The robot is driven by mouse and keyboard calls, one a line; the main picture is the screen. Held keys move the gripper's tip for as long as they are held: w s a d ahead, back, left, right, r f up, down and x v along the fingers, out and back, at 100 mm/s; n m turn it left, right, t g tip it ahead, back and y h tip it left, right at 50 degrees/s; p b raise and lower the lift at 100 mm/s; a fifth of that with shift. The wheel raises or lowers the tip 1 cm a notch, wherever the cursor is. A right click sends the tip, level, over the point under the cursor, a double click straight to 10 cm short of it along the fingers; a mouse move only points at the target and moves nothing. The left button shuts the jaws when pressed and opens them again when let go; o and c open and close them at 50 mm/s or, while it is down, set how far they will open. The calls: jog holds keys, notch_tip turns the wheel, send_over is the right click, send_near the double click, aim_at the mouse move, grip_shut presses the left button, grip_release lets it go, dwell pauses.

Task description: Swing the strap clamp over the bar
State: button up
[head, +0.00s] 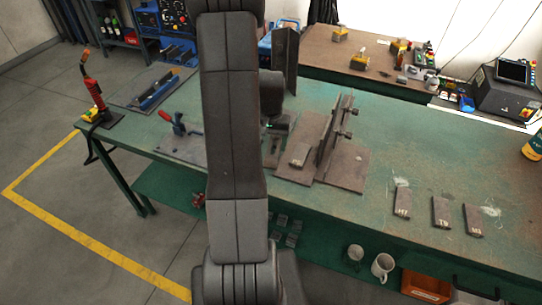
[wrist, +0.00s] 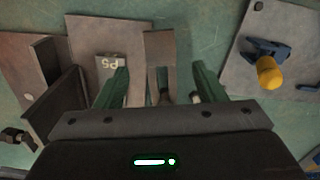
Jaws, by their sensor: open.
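My gripper (wrist: 160,82) is open, its two green fingers spread above a narrow brown strip (wrist: 160,48) and dark small parts that I cannot make out. Nothing is clearly held. In the head view my arm hides much of the gripper (head: 277,126). A blue clamp (wrist: 262,48) with a yellow-orange knob sits on a grey plate (wrist: 232,75) to the right in the wrist view. A blue clamp with a red handle (head: 177,126) stands left of my arm in the head view. I cannot tell which part is the strap clamp or the bar.
An upright steel fixture (head: 333,135) with bolts stands on a base plate (head: 345,172) right of my gripper. A labelled block (wrist: 112,65) lies beside the strip. Several marked tags (head: 440,211) lie on the green bench (head: 400,150). A red torch (head: 94,92) stands far left.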

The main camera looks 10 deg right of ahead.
aim_at(271, 160)
jog(key=shift+f+p, duration=0.35)
jog(key=shift+f, duration=3.15)
